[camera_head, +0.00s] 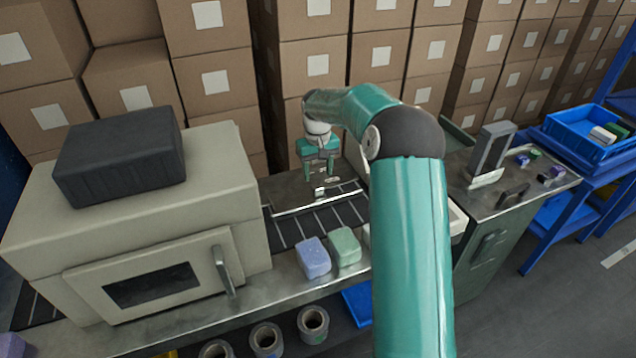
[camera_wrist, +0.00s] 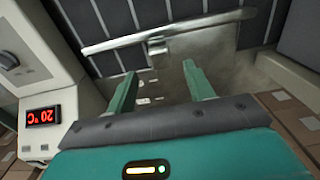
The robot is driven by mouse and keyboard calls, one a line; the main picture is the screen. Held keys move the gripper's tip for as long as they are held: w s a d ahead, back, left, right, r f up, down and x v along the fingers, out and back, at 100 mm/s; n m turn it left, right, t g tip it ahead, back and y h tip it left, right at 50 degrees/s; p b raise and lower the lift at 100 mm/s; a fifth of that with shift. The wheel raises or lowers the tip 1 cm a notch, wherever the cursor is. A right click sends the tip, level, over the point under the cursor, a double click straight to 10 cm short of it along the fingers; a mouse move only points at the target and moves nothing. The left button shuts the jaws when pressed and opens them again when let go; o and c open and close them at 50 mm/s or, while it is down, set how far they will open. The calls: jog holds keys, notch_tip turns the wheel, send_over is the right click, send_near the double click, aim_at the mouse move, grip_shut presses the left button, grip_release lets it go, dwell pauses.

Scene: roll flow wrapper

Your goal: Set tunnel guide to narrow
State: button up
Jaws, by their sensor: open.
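My gripper (camera_head: 319,174) hangs over the conveyor at the back of the bench, fingers pointing down. In the wrist view my gripper (camera_wrist: 160,70) is open, with nothing between its two green fingers. A long silver rail (camera_wrist: 205,21), which looks like the tunnel guide, runs across the dark slatted belt. A small metal block (camera_wrist: 157,47) sits on its near side, just beyond the fingertips and roughly between them; I see no contact. The rail also shows in the head view (camera_head: 296,208), below my gripper. Any narrow or wide marking is not readable.
A beige machine (camera_head: 240,190) with a door and handle stands left of my gripper. A red temperature display (camera_wrist: 43,117) shows in the wrist view. Purple (camera_head: 313,258) and green (camera_head: 344,247) blocks lie at the bench front. Stacked boxes (camera_head: 305,60) close off the back.

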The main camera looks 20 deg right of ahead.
aim_at(318, 186)
notch_tip(318, 186, up, 7)
jog(key=shift+f, duration=0.1)
dwell(0.5)
jog(key=s+a+r+t+h, duration=0.1)
jog(key=s+a+r, duration=0.4)
jog(key=s+r, duration=0.25)
jog(key=s+a+r+t, duration=0.1)
jog(key=s+a+r, duration=0.45)
jog(key=s, duration=0.35)
jog(key=s+a+f+t, duration=0.1)
jog(key=s, duration=0.9)
jog(key=s+a+f+t+y, duration=0.1)
jog(key=s+a+t, duration=0.1)
jog(key=s, duration=0.8)
jog(key=shift+s+a+f+t, duration=0.2)
jog(key=shift+s+a+t, duration=0.1)
jog(key=shift+s, duration=0.1)
